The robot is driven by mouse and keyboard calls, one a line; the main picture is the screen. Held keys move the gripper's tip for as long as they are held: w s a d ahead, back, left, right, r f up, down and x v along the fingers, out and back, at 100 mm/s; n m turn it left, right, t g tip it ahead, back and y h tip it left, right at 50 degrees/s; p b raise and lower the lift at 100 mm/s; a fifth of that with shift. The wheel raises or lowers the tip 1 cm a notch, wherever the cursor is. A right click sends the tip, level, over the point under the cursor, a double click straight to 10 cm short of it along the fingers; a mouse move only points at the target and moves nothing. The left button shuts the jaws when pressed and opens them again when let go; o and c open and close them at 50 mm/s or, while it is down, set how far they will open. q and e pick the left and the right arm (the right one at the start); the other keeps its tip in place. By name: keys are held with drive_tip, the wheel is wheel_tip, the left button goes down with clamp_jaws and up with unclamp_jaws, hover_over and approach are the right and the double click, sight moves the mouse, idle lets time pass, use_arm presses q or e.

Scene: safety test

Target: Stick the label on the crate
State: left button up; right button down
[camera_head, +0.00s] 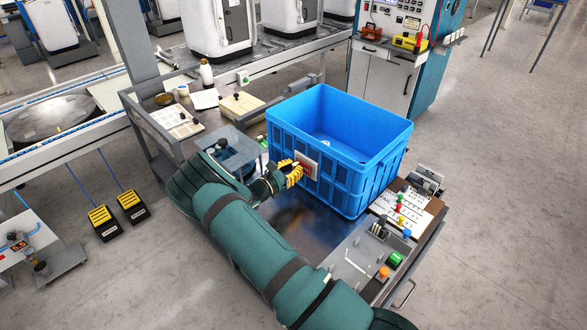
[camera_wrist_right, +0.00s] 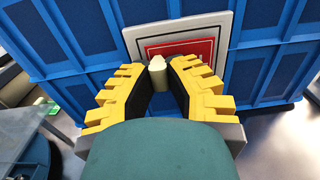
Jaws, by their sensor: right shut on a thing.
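The blue crate (camera_head: 325,182) stands upright on the workbench, its open top facing up and its inside bare as far as I see. The label (camera_head: 307,163) is a pale square with a red and dark centre. It lies flat against or very near the crate's front wall; I cannot tell if it is stuck. My right gripper (camera_head: 292,175) has yellow-edged fingers and is at the label. In the right wrist view the fingers (camera_wrist_right: 158,75) close around a small pale knob in front of the label (camera_wrist_right: 180,44), and the crate wall (camera_wrist_right: 75,50) fills the background. My left gripper is not in view.
The bench has a bare dark metal area (camera_head: 290,215) below the crate. A panel with coloured buttons (camera_head: 375,255) and a printed sheet (camera_head: 405,212) lie to the right. A glass-topped stand (camera_head: 230,150) is left of the crate.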

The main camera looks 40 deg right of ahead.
drive_tip(key=shift+d, duration=0.5)
idle(1.7)
drive_tip(key=shift+c, duration=1.5)
unclamp_jaws()
drive_tip(key=shift+a, duration=0.1)
drive_tip(key=shift+s+a+p, duration=0.15)
drive_tip(key=shift+a+p, duration=0.15)
drive_tip(key=shift+a, duration=1.45)
drive_tip(key=shift+s+a+p, duration=0.15)
drive_tip(key=shift+a+p, duration=0.15)
drive_tip(key=shift+a, duration=1.4)
